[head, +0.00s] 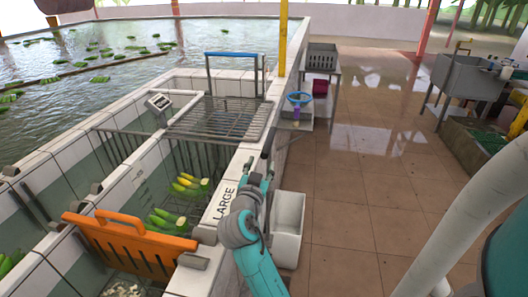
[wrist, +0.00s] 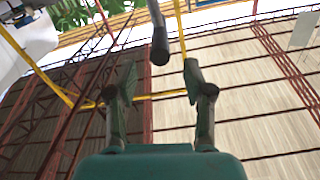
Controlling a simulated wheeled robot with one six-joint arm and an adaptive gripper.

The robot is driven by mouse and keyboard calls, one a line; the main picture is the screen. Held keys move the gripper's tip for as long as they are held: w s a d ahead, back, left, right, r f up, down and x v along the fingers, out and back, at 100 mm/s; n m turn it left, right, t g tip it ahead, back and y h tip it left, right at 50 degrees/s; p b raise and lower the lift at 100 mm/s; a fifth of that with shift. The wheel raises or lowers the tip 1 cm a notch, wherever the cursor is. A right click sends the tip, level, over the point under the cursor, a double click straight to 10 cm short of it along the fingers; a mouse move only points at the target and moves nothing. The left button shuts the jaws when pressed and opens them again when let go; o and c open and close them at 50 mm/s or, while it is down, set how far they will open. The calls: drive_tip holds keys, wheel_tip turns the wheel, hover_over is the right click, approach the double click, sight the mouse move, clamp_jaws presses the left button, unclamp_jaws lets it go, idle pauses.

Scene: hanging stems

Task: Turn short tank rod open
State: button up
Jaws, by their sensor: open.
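A dark rod with a rounded end (wrist: 158,35) shows in the wrist view, coming from the top edge down to the gap between my fingertips. I take it for the short tank rod. In the head view a dark rod (head: 268,141) stands out beside the tank's white tiled wall, just above my gripper. My gripper (wrist: 158,80) is open, with one finger on each side below the rod's end, and holds nothing. In the head view my gripper (head: 259,170) is small and partly hidden by my teal wrist. I cannot tell whether it touches the rod.
The tiled tank wall marked LARGE (head: 222,203) runs along my left. A white bin (head: 287,228) stands beside it. An orange slotted divider (head: 130,245), a metal grate (head: 222,118) and green-yellow fruit (head: 190,182) are at the tank. The tiled floor (head: 360,190) to the right is clear.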

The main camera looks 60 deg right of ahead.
sight(266, 150)
drive_tip(key=x, duration=0.8)
drive_tip(key=shift+w+d, duration=0.15)
drive_tip(key=shift+d, duration=0.1)
clamp_jaws()
